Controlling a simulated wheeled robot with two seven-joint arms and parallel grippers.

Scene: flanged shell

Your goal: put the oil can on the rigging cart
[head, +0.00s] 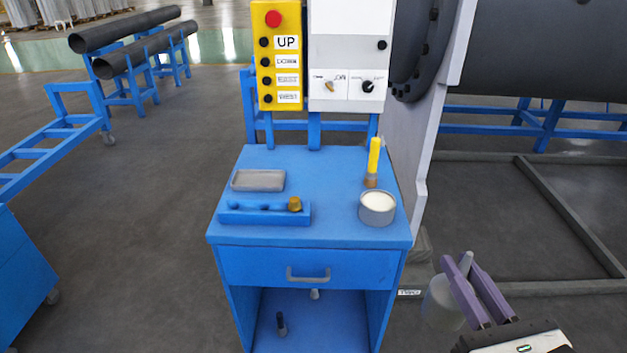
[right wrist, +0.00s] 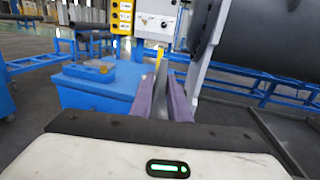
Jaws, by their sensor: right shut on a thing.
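The oil can (head: 440,302) is grey with a cone-shaped spout, right of the middle blue cabinet in the head view. My right gripper (head: 461,263), with purple fingers, is shut on its spout. The grey spout (right wrist: 160,98) also shows between the fingers in the right wrist view; the can's body is hidden there. The can is apart from the blue cabinet (head: 335,236), with clear space between them. Another blue wheeled cart (head: 20,275) is at the left edge. I cannot tell for certain which is the rigging cart. My left gripper is not in view.
On the cabinet top are a grey tray (head: 258,180), a blue block with a brass piece (head: 264,212), a round tin (head: 377,208) and a yellow-handled brush (head: 374,160). A control panel (head: 347,60) rises behind. The front-right top is clear.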

